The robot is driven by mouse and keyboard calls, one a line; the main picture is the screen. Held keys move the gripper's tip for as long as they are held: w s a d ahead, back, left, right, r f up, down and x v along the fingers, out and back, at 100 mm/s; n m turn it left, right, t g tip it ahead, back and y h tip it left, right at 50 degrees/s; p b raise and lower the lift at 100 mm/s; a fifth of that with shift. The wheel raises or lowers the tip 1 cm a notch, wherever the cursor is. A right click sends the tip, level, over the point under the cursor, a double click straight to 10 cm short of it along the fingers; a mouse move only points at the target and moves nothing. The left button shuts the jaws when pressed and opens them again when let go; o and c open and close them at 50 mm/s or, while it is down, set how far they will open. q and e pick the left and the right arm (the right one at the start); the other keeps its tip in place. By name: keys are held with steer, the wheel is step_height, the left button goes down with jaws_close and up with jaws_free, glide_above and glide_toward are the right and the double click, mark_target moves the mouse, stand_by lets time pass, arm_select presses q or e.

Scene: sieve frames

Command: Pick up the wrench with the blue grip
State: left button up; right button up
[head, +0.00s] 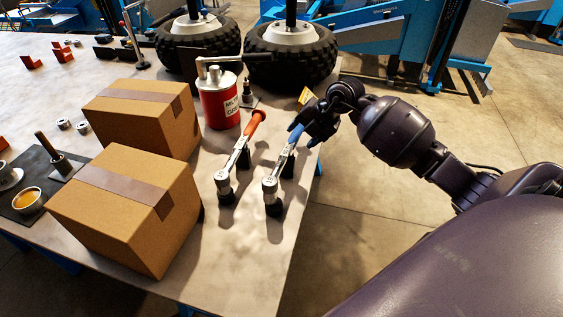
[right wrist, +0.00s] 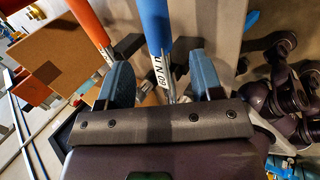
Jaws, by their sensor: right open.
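The wrench with the blue grip (head: 282,165) stands at the right edge of the table, its head end near me and its handle slanting up and away. My right gripper (head: 303,127) is at the blue grip's far end in the head view and covers part of it. In the right wrist view the open jaws (right wrist: 160,78) have one finger on each side of the wrench, below the blue grip (right wrist: 155,28) in the picture. Gaps show between fingers and shaft. A similar wrench with an orange-red grip (head: 236,156) stands just to the left. My left gripper is not visible.
Two cardboard boxes (head: 128,222) stand left of the wrenches. A red can (head: 219,103) stands behind them, and black tyres (head: 292,57) are at the back. The table's right edge runs close beside the blue-grip wrench, with open floor (head: 340,240) beyond.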

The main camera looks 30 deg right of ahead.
mark_target(294, 141)
steer(key=shift+b+x, duration=0.6)
steer(key=shift+x, duration=2.5)
steer(key=shift+r, duration=0.1)
jaws_close()
